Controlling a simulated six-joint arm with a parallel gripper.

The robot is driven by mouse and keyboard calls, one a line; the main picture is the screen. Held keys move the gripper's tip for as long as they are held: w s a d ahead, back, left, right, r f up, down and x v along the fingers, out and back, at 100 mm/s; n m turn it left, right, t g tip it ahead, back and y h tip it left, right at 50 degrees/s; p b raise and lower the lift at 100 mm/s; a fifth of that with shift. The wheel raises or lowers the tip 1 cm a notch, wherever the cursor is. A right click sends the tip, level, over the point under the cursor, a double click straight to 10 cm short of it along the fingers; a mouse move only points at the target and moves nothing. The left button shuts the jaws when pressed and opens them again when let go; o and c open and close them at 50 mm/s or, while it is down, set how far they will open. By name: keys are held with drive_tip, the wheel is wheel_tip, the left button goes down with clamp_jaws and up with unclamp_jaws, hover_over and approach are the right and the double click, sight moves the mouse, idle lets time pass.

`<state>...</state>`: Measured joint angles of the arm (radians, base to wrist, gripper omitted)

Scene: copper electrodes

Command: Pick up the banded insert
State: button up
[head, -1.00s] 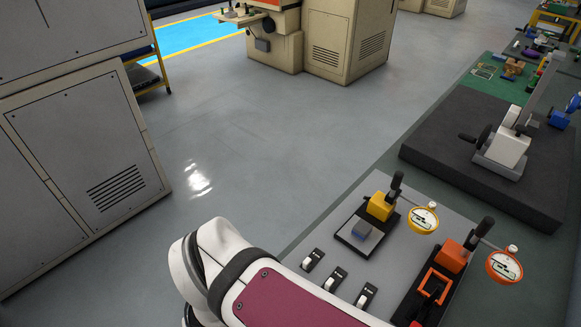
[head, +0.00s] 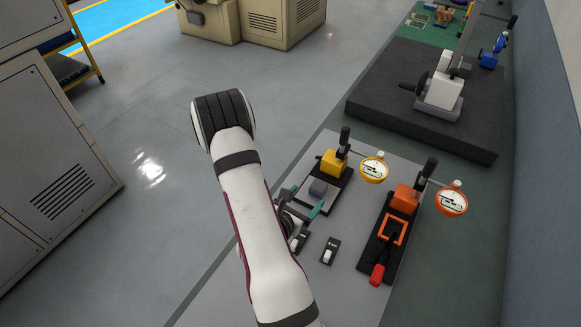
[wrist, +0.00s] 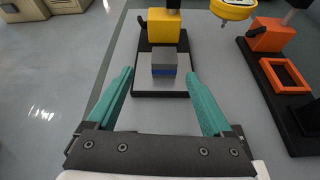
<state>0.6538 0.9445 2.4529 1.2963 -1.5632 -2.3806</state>
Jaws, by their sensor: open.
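My gripper (wrist: 159,76) is open and empty, with teal fingers to the left and right of the insert in the wrist view. The fingertips appear short of the insert, and I see no contact. In the head view my gripper (head: 305,203) is just left of the stand, partly hidden by my arm.
The yellow stand (head: 332,163) carries a round dial gauge (head: 374,170). To its right is an orange stand (head: 405,198) with an orange frame (head: 393,231), a red-ended handle (head: 377,275) and a second dial (head: 451,201).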

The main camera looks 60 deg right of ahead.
sight(316, 190)
drive_tip(key=shift+n, duration=0.5)
drive_tip(key=x, duration=0.7)
drive_tip(key=shift+s+d, duration=0.4)
drive_tip(key=shift+d, duration=0.05)
clamp_jaws()
